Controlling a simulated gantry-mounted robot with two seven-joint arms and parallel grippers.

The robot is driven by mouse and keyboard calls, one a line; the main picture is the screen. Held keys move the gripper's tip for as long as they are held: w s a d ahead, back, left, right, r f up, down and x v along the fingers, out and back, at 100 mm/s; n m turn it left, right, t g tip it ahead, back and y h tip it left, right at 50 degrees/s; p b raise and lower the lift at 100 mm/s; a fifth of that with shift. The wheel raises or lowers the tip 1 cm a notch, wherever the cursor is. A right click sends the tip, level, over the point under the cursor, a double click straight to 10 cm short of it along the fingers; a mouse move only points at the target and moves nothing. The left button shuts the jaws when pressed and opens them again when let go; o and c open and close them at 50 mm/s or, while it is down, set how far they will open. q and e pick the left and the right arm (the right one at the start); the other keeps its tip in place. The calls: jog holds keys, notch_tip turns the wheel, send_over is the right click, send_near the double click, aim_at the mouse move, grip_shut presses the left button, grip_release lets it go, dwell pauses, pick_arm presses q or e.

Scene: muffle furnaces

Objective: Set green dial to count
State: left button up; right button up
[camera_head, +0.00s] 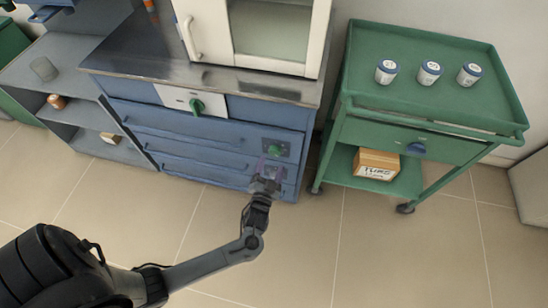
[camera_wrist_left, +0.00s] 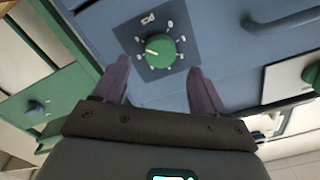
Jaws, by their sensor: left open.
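A round green dial (camera_head: 275,151) sits on a dark square panel (camera_head: 290,150) at the right end of the blue cabinet front. In the left wrist view the dial (camera_wrist_left: 160,50) has a pale pointer mark toward the picture's left, with small white symbols around it, too small to read. My left gripper (camera_head: 268,176) is just in front of the cabinet, by the dial's lower side in the head view. In the wrist view its fingers (camera_wrist_left: 158,72) are open, one to each side of the dial, with nothing between them gripped. My right gripper is not in view.
A second green dial (camera_head: 197,106) is on a white panel at the cabinet's upper front. A white furnace (camera_head: 255,35) stands on top. A green cart (camera_head: 395,130) with three jars and a cardboard box (camera_head: 377,164) stands at the right. The tiled floor in front is clear.

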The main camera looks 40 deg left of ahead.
aim_at(274, 154)
pick_arm(q)
jog(key=b+x, duration=0.1)
jog(key=x, duration=0.3)
jog(key=shift+f, duration=0.1)
jog(key=shift+w+a+b, duration=0.3)
jog(key=shift+w+b, duration=0.05)
jog(key=shift+w, duration=0.25)
jog(key=c, duration=1.1)
jog(key=shift+o, duration=0.2)
